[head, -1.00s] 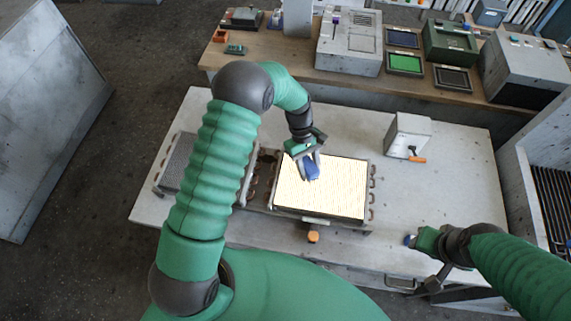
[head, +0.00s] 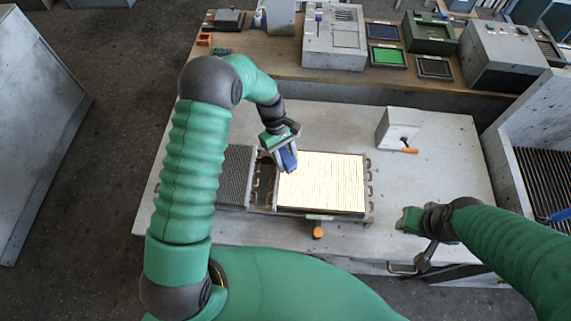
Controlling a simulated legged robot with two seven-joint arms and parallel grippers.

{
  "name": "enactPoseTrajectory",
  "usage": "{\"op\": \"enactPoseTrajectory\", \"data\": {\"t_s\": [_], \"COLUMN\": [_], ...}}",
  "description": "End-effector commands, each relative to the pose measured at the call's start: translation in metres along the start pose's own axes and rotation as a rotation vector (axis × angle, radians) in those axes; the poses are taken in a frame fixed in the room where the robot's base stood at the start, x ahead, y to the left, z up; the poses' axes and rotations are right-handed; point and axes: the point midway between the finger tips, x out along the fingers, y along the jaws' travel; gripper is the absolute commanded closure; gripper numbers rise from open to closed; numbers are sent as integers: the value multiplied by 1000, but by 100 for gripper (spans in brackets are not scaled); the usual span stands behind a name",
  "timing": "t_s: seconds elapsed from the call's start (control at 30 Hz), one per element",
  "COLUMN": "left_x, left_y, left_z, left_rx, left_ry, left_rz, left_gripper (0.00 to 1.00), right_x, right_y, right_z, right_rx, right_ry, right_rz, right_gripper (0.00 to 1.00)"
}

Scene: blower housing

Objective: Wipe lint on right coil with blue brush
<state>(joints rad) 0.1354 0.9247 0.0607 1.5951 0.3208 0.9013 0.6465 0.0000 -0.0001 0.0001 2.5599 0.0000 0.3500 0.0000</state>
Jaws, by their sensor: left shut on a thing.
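The right coil (head: 325,185) lies flat on the light table, its face bright pale yellow with fine lines. I cannot make out separate lint on it. The left coil (head: 237,178) is dark grey and partly hidden behind my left arm. My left gripper (head: 283,149) is shut on the blue brush (head: 289,160), at the upper left corner of the right coil. I cannot tell whether the brush touches the coil. My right gripper (head: 408,220) is low over the table's front right; its jaws are too small to read.
A grey box with an orange-handled tool (head: 390,128) stands on the table (head: 440,180) behind right. An orange knob (head: 318,232) sits at the front of the coils. A back bench (head: 400,85) carries several machines. A dark grate (head: 540,180) is at right.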

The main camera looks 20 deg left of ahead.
Motion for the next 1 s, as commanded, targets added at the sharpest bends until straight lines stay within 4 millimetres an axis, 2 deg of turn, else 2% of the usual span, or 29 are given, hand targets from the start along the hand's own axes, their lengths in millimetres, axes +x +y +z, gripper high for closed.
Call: {"op": "enactPoseTrajectory", "data": {"t_s": [0.03, 0.4, 1.0], "left_x": [-8, -38, -39], "left_y": [0, -3, -3], "left_z": [3, 14, 15], "left_rx": [0, 2, 3], "left_ry": [0, 1, 0], "left_rz": [0, 0, 0], "left_gripper": [100, 100, 100], "right_x": [-7, -31, -32], "right_y": [0, 0, 0], "right_z": [-2, -7, -7], "right_rx": [0, 0, 0], "right_ry": [0, 0, 0], "right_rz": [0, 0, 0], "right_gripper": [61, 61, 61]}}
